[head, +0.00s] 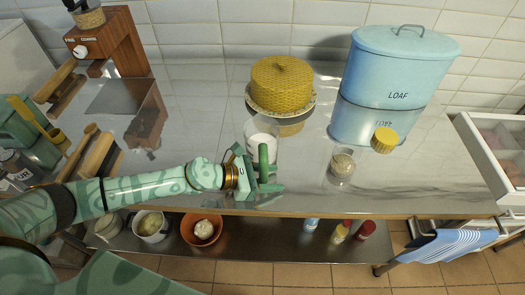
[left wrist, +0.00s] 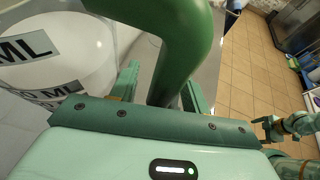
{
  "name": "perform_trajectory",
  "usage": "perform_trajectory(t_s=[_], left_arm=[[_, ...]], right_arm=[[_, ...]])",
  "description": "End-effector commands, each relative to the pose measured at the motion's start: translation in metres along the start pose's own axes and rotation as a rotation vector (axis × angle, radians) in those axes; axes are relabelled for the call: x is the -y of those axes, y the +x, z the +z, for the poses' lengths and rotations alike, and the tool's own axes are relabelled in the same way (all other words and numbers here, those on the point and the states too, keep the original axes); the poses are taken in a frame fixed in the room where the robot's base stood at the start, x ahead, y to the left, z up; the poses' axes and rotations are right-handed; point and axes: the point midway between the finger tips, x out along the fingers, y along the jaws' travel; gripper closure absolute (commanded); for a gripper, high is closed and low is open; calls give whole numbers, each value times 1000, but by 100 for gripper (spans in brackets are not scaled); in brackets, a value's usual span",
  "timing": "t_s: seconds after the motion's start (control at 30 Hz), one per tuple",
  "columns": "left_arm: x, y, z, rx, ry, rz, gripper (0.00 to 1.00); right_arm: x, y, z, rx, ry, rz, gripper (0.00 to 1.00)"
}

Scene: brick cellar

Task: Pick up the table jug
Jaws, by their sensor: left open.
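The table jug (head: 261,133) is a whitish, see-through jug with a green handle, upright on the shiny counter. In the left wrist view its body (left wrist: 62,50) with black "ML" lettering fills the left, and its thick green handle (left wrist: 183,45) comes down in the middle. My left gripper (head: 259,170) is open at the handle, on the jug's near side. In the left wrist view its fingers (left wrist: 162,88) stand on either side of the handle's lower part, apart from it as far as I can tell. My right gripper (left wrist: 270,128) shows small at the right of that view.
A yellow woven cake box (head: 282,84) stands behind the jug. A small glass jar (head: 342,165), a yellow lid (head: 384,140) and a blue bread bin (head: 400,70) are to the right. A brown coffee grinder (head: 108,40) is at the left. Counter between jug and jar is clear.

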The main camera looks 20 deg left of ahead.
Motion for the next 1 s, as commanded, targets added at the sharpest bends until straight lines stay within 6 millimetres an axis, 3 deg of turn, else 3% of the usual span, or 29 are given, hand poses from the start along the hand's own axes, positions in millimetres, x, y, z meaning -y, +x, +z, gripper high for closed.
perform_trajectory(t_s=[0.13,0.3,0.73,1.0], left_arm=[[0,0,0,0,0,0,56],[0,-1,0,0,0,1,100],[-1,-2,4,2,2,2,100],[-2,-9,20,3,5,2,100]], right_arm=[[0,0,0,0,0,0,12],[0,0,0,0,0,0,12],[0,-2,0,-1,0,0,12],[-1,-13,-3,-7,0,2,12]])
